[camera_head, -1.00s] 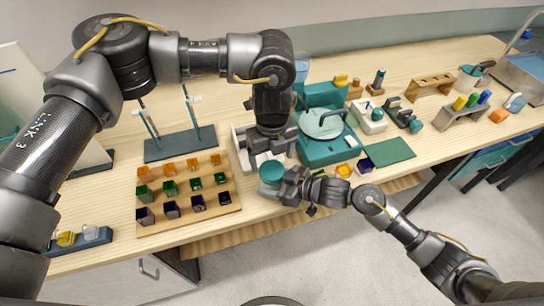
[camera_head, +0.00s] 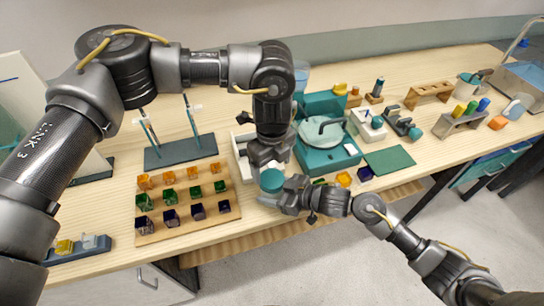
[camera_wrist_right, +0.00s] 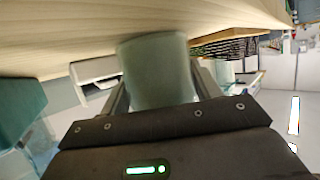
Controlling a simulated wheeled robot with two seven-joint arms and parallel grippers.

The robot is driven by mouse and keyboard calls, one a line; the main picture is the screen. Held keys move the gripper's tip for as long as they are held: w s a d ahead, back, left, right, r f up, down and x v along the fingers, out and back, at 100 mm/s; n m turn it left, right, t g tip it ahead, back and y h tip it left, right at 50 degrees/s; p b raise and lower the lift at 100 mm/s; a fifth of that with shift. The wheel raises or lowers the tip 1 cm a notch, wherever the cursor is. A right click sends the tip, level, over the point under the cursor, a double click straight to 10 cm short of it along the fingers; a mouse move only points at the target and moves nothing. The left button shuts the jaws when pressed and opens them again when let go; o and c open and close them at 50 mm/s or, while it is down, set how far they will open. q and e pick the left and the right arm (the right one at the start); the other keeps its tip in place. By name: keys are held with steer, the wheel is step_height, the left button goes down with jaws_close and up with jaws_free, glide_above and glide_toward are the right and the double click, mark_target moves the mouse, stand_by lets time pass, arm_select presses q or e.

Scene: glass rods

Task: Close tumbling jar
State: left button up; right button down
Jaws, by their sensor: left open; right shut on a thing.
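The tumbling jar with its round teal top (camera_head: 271,180) stands at the front of the bench, between the cube board and the teal machine. In the right wrist view the jar (camera_wrist_right: 158,70) shows as a cloudy green cylinder between the fingers. My right gripper (camera_head: 280,192) is shut on the jar from the front right. My left gripper (camera_head: 266,158) hangs pointing down just behind and above the jar's top. It is open; its fingertips are partly hidden by its own body. I cannot tell whether the top is a seated lid.
A wooden board (camera_head: 150,236) with rows of orange, green and dark cubes lies left of the jar. A white tray (camera_head: 240,150) is behind the left gripper. A teal machine (camera_head: 328,162) and a green mat (camera_head: 389,160) are to the right.

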mark_target(272, 178)
arm_select(q)
steer(key=shift+f, duration=2.25)
steer(key=shift+c, duration=0.4)
steer(key=c, duration=1)
steer(key=shift+o, duration=0.2)
steer(key=m, duration=0.3)
steer(key=shift+m, duration=0.3)
steer(key=o, duration=1.1)
